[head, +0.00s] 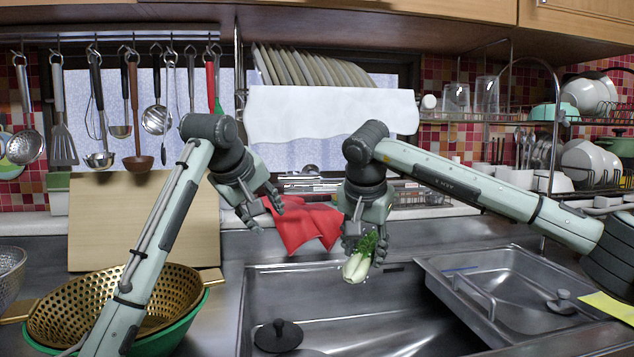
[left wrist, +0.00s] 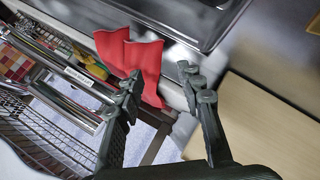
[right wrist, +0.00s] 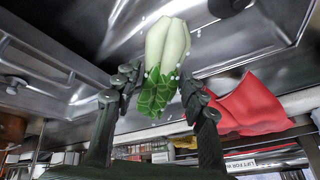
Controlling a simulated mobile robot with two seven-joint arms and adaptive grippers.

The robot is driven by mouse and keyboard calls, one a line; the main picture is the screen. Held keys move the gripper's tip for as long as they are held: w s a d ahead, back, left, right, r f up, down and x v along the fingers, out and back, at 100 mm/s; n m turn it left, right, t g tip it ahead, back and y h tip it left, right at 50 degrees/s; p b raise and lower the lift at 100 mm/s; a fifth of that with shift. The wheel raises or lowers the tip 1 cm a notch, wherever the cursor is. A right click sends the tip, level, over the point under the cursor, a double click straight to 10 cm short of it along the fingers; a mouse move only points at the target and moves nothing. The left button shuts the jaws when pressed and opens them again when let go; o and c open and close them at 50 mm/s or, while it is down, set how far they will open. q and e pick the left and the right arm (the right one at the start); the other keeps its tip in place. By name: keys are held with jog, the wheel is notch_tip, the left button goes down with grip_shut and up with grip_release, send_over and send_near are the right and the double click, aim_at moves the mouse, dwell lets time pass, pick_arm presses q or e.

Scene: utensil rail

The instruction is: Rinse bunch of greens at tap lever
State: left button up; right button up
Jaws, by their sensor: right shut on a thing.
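The bunch of greens (head: 356,267), pale stalks with dark green leaves, hangs stalks down over the sink in the head view. My right gripper (head: 363,250) is shut on its leafy part. In the right wrist view the greens (right wrist: 166,50) sit between both fingers, with small white droplet-like specks around them. My left gripper (head: 268,214) is open and empty, beside a red cloth at the sink's back edge. In the left wrist view its fingers (left wrist: 160,74) are apart, with the red cloth behind one of them. I cannot clearly make out the tap lever.
The sink basin (head: 310,310) holds a dark knobbed lid (head: 278,336). A steel tray (head: 500,290) covers its right side. The red cloth (head: 305,228) lies behind the basin. A gold colander (head: 75,300) in a green bowl stands left. A chopping board (head: 130,220) leans behind.

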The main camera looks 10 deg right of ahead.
aim_at(283, 177)
pick_arm(q)
jog(key=r+n+g+h, duration=0.1)
jog(key=r+h, duration=0.1)
jog(key=h, duration=0.1)
jog(key=s+r+n+g+h, duration=0.1)
jog(key=r+n+h, duration=0.1)
jog(key=r+h, duration=0.1)
jog(key=s+r+n+h, duration=0.1)
jog(key=r+h, duration=0.2)
jog(key=h, duration=0.1)
jog(key=shift+s+a+r+n+g+h, duration=0.2)
jog(key=shift+a+n+g+h, duration=0.1)
jog(key=shift+n+g, duration=0.1)
jog(key=shift+d, duration=0.25)
jog(key=x, duration=1.1)
jog(key=shift+d, duration=0.3)
jog(key=shift+c, duration=0.5)
